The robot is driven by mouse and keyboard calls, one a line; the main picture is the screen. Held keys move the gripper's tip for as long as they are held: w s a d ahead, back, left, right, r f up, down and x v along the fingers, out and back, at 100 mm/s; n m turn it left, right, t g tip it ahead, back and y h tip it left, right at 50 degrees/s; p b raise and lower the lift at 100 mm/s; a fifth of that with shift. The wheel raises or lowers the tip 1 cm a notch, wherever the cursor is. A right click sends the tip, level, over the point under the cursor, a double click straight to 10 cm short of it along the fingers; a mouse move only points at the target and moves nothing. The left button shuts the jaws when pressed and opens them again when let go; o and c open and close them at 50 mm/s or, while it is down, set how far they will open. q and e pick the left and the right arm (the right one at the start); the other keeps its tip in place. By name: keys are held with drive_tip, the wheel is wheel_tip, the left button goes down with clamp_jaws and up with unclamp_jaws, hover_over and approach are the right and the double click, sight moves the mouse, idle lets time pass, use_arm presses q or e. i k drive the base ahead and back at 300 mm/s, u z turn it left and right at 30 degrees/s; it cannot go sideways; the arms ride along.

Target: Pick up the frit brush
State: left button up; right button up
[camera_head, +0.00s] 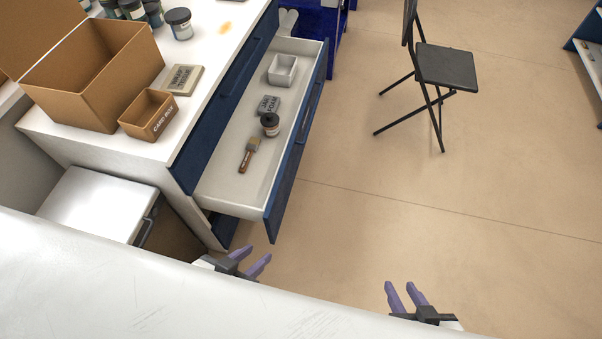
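The frit brush (249,155) lies in the open drawer (228,190), near the drawer's front end. It has a brown handle toward the bottom and a grey-tan head toward the top. My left gripper (254,258) is below the drawer in the picture, apart from the brush, with its two purple fingers spread and nothing between them. My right gripper (405,288) is further right over the floor, also with fingers apart and empty. Part of each arm is hidden behind the white surface in front.
The drawer also holds a dark-lidded jar (270,124), a grey jar foam block (268,105) and a white box (283,70). On the counter stand a large cardboard box (108,95) and a small box (150,117). A black chair (446,68) stands on open floor.

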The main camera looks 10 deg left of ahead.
sight(253, 144)
drive_tip(key=u, duration=0.05)
drive_tip(key=k, duration=0.35)
drive_tip(key=z, duration=0.75)
drive_tip(key=i, duration=1.95)
drive_tip(key=u, duration=1.2)
